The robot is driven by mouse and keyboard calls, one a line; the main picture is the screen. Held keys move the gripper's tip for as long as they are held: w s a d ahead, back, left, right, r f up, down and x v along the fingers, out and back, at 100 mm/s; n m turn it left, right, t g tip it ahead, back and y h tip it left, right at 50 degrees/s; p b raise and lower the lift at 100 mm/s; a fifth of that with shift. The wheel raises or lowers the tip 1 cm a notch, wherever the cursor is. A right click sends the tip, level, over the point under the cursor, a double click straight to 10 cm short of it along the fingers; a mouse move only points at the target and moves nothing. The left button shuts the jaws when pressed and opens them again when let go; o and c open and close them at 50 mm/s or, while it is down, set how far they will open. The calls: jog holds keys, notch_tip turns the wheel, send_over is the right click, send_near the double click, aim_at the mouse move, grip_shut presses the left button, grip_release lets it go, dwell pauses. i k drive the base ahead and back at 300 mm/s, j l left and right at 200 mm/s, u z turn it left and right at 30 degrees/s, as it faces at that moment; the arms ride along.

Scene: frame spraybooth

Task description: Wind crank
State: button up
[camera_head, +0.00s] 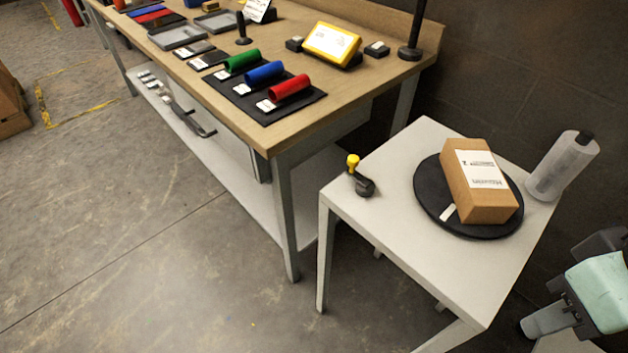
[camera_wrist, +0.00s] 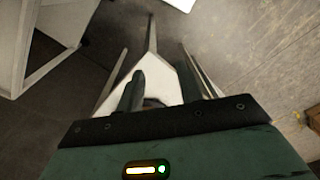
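The crank (camera_head: 364,186) is a small dark handle with a yellow knob (camera_head: 353,161) standing up from it. It sits at the left corner of a white table. A cardboard box (camera_head: 480,181) with a white label lies on the turntable. My gripper (camera_wrist: 161,68) shows in the wrist view with its two dark fingers apart and nothing seen between them. The crank does not show in the wrist view. My arm is at the lower right in the head view, apart from the crank.
The white table (camera_head: 395,150) has bare room around the crank. A roll of clear film (camera_head: 563,166) stands at its right edge. A wooden workbench (camera_head: 285,126) stands behind to the left, holding red, blue and green cylinders (camera_head: 264,73).

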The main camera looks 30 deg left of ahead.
aim_at(365, 187)
jog(key=l+u, duration=0.1)
jog(key=u, duration=0.3)
jog(key=i+l+u, duration=0.1)
jog(key=u, duration=0.3)
jog(key=l+u, duration=0.15)
jog(key=u, duration=0.25)
jog(key=i+u, duration=0.1)
